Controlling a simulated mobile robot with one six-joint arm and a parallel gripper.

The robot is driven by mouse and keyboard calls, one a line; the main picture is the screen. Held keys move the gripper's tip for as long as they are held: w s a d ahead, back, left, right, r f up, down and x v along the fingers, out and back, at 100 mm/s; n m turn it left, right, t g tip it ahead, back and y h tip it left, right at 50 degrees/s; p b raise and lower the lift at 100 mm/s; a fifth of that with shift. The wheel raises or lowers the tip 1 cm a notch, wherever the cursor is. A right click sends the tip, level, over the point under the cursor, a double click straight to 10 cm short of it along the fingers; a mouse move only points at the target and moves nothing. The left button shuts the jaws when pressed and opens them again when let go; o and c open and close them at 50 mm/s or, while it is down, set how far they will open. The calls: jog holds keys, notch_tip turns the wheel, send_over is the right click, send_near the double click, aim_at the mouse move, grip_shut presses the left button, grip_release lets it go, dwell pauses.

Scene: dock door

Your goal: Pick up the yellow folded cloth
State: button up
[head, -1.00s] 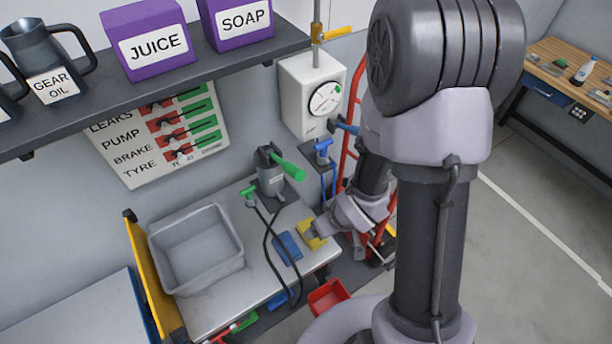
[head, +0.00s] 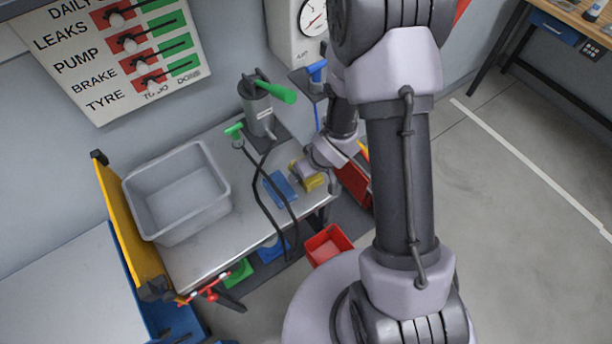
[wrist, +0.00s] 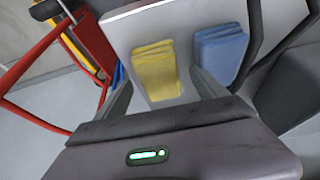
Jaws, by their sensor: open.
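The yellow folded cloth (head: 314,184) lies on the light table top near its right end, partly hidden by my gripper in the head view. In the wrist view the yellow folded cloth (wrist: 155,70) shows between and beyond my fingers, with its folded layers visible. My gripper (wrist: 163,86) is open and empty, pointing toward the yellow cloth. In the head view my gripper (head: 307,169) is right at the cloth; I cannot tell whether it touches it.
A blue folded cloth (head: 280,188) lies just left of the yellow one; black hoses (head: 258,190) cross beside it. A grey bin (head: 178,232) fills the table's left part. A grey pump with a green handle (head: 258,112) stands behind. A red bin (head: 327,246) sits below the front edge.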

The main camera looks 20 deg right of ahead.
jog(key=shift+w+f, duration=0.2)
jog(key=shift+f, duration=0.35)
jog(key=shift+r, duration=0.15)
jog(key=shift+c, duration=0.5)
jog(key=c, duration=1.4)
jog(key=shift+o, duration=0.2)
jog(key=shift+a+r, duration=0.1)
jog(key=shift+r, duration=0.05)
